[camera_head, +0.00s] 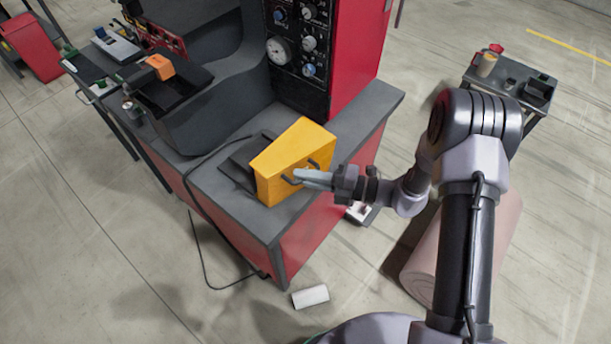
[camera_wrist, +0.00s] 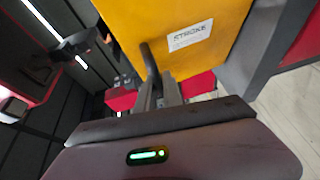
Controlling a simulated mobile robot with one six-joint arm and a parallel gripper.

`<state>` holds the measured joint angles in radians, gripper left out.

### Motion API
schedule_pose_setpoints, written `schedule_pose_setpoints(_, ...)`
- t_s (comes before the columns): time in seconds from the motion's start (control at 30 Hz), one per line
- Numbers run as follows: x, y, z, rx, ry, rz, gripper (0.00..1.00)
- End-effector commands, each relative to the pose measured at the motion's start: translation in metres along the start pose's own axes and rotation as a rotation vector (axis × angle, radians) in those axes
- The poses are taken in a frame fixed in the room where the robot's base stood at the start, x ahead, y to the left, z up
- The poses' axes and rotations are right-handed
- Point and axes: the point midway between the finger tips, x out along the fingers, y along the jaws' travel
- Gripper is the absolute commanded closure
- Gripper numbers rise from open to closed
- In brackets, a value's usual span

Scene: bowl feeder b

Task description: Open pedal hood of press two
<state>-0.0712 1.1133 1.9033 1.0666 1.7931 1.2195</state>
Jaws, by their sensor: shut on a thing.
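The yellow pedal hood (camera_head: 285,165) stands on the dark grey ledge of the red press (camera_head: 325,220), over a dark base plate (camera_head: 238,168). It has dark handles on its near faces. My gripper (camera_head: 300,178) reaches in from the right and is shut on a handle of the hood. In the wrist view the yellow hood (camera_wrist: 185,30) fills the top, with a white label reading "STROKE". The dark handle (camera_wrist: 150,65) runs down to my gripper's fingers (camera_wrist: 165,92). The inside of the hood is hidden.
A gauge and knob panel (camera_head: 298,50) rises behind the hood. A black cable hangs on the press's left side. A pink cylinder (camera_head: 430,265) stands under my arm. A small side table (camera_head: 508,88) is at right.

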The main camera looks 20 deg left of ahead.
Motion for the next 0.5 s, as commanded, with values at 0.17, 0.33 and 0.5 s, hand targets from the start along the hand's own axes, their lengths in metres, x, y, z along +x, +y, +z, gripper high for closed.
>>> schedule_pose_setpoints(0.17,0.000,0.001,0.000,-0.001,0.000,0.000,1.00)
schedule_pose_setpoints(0.33,0.011,0.019,0.004,-0.021,-0.002,-0.011,1.00)
schedule_pose_setpoints(0.5,0.025,0.029,0.009,-0.044,-0.005,-0.023,1.00)
